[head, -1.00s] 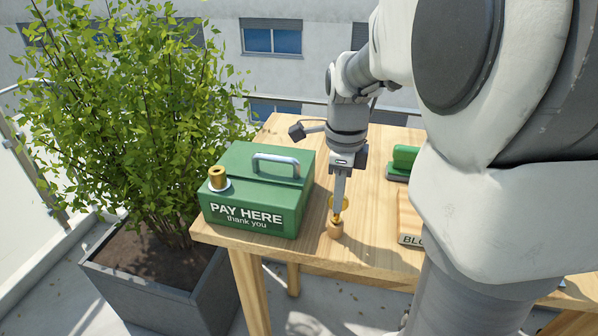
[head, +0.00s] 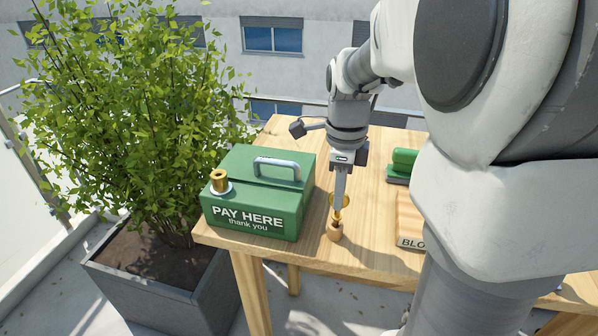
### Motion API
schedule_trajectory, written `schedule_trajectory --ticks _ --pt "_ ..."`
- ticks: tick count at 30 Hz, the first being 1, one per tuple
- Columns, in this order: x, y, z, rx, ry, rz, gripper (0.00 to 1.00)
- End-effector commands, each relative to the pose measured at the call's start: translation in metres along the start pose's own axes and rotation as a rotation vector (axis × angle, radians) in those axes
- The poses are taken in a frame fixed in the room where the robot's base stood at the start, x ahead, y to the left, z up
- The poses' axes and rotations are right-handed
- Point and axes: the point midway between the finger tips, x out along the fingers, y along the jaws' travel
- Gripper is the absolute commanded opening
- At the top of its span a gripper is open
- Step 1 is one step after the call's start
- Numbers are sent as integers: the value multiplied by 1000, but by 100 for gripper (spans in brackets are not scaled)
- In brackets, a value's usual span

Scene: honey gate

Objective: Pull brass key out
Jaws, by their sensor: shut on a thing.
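The brass key (head: 338,214) is upright over the small round wooden holder (head: 334,233) near the front edge of the wooden table. My gripper (head: 340,197) points straight down and is shut on the key's round head. The key's lower end is at the holder's top, where a dark spot shows. I cannot tell whether its tip is still inside the holder.
A green "PAY HERE" cash box (head: 256,192) with a handle and a brass cylinder (head: 219,181) on top stands close to the left. A wooden block with lettering (head: 408,222) and a green-topped object (head: 403,163) are to the right. A planter (head: 160,285) stands left of the table.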

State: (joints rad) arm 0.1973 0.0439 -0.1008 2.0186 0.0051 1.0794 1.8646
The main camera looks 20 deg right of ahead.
Motion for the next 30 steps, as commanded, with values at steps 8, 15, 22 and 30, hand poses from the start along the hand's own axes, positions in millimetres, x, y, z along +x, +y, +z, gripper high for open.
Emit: schedule_trajectory --ticks 8,15,22,30 --pt "-17 0 0 0 0 -1 0" --pt "-29 0 0 0 0 -1 0" --pt "-40 0 0 0 0 -1 0" --pt "-54 0 0 0 0 0 0"
